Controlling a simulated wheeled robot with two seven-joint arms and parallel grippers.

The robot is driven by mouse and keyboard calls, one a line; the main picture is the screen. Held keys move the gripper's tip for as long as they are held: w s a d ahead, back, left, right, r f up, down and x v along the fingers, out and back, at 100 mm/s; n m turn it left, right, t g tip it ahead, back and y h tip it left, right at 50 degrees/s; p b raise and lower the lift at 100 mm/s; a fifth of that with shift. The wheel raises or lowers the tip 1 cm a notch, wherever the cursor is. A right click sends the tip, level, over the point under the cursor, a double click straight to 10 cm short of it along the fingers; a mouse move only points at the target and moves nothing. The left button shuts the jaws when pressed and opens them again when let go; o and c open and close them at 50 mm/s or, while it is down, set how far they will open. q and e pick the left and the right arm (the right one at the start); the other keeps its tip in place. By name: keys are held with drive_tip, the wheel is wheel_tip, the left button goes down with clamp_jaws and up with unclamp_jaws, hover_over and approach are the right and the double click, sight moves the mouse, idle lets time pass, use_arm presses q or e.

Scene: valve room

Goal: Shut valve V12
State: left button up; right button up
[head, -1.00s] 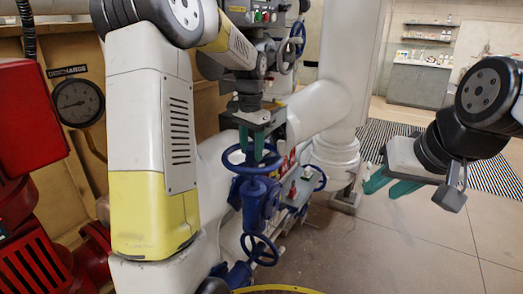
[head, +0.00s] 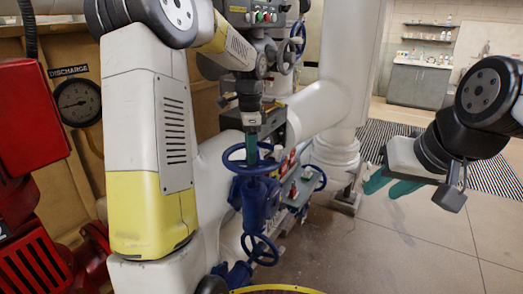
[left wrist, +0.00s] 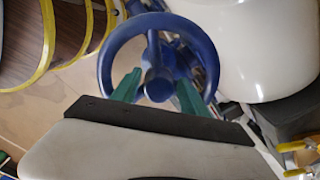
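A blue handwheel (head: 250,171) lies roughly flat on top of a blue valve body (head: 256,200), in the middle of the head view. No V12 label is readable. My left gripper (head: 252,155) points down over this wheel, its green fingers at the wheel's middle. In the left wrist view the wheel's rim (left wrist: 104,72) surrounds the hub, and my left gripper (left wrist: 157,92) has its fingers spread apart, one on each side of the hub. Whether they touch the spokes cannot be told. My right gripper (head: 386,185) is open and empty at the right.
A lower blue handwheel (head: 260,259) and another at the right (head: 320,180) are close by. A white pipe (head: 318,105) stands behind. A red machine (head: 30,120) and a discharge gauge (head: 78,102) are at the left. The floor at the right (head: 410,240) is clear.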

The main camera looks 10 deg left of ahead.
use_arm(q)
drive_tip(key=shift+d+f, duration=0.55)
drive_tip(key=shift+d, duration=0.1)
drive_tip(key=r, duration=0.5)
drive_tip(key=shift+w+a+r, duration=0.1)
drive_tip(key=shift+w+r, duration=0.1)
drive_tip(key=shift+w, duration=0.05)
drive_tip(key=shift+s+a+r, duration=0.1)
drive_tip(key=shift+a+r, duration=0.05)
drive_tip(key=shift+r, duration=0.5)
drive_tip(key=shift+r, duration=0.1)
wheel_tip(320, 180, up, 5)
drive_tip(key=s+r+n+t, duration=0.3)
drive_tip(key=s+n, duration=0.3)
drive_tip(key=s, duration=0.6)
drive_tip(key=s+d+f+n+t+h, duration=0.1)
drive_tip(key=s+f+n, duration=0.2)
drive_tip(key=s, duration=0.3)
drive_tip(key=s+d+f+n+t+h, duration=0.1)
drive_tip(key=s+f+n+t, duration=0.1)
drive_tip(key=s, duration=0.4)
drive_tip(key=shift+f+n, duration=0.65)
drive_tip(key=shift+n, duration=0.55)
